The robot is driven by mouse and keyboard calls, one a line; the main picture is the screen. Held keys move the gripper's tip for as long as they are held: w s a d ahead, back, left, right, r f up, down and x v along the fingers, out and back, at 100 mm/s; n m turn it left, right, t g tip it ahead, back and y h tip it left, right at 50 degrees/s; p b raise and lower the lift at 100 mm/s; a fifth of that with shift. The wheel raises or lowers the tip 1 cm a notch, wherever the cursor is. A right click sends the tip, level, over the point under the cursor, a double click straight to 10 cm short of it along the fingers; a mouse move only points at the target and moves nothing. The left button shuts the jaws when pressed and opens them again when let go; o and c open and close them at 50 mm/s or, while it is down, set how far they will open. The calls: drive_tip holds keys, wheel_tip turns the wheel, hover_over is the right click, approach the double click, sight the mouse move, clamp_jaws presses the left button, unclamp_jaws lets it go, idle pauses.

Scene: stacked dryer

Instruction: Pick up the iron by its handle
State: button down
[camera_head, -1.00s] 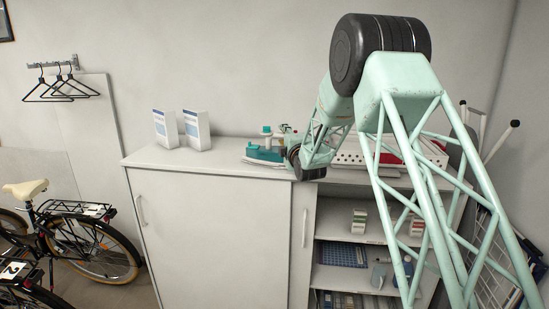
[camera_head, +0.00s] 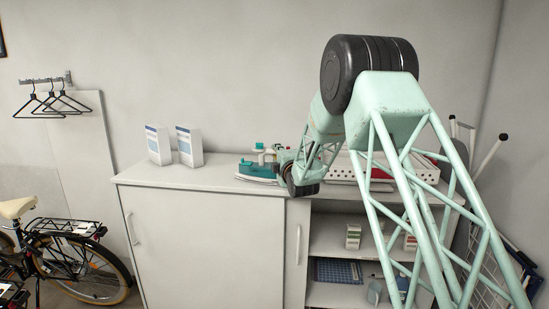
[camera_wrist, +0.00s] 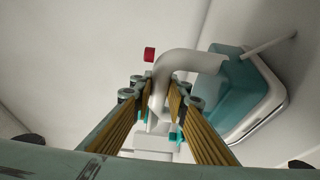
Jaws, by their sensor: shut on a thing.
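The iron (camera_head: 258,171) has a teal body and a pale sole edge. It sits on the white cabinet top in the head view. In the wrist view its teal body (camera_wrist: 228,95) is at the right, and its curved grey handle (camera_wrist: 188,61) runs between the two fingers. My gripper (camera_wrist: 162,88) is shut on the handle, with a finger on each side. In the head view my gripper (camera_head: 284,158) is at the iron's right side, small and partly hidden by my arm. I cannot see a gap under the iron.
Two white boxes (camera_head: 174,147) stand left of the iron on the cabinet top (camera_head: 215,181). A white perforated tray with red (camera_head: 350,172) lies to the right, partly behind my arm. Open shelves (camera_head: 335,240) are below. Bicycles (camera_head: 75,255) stand at the left.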

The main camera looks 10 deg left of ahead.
drive_tip(key=shift+r, duration=0.4)
drive_tip(key=shift+r, duration=1.65)
drive_tip(key=r+v, duration=0.1)
drive_tip(key=v, duration=1.4)
drive_tip(key=shift+s+r+b, duration=0.2)
drive_tip(key=shift+s+b, duration=0.2)
drive_tip(key=shift+s, duration=0.05)
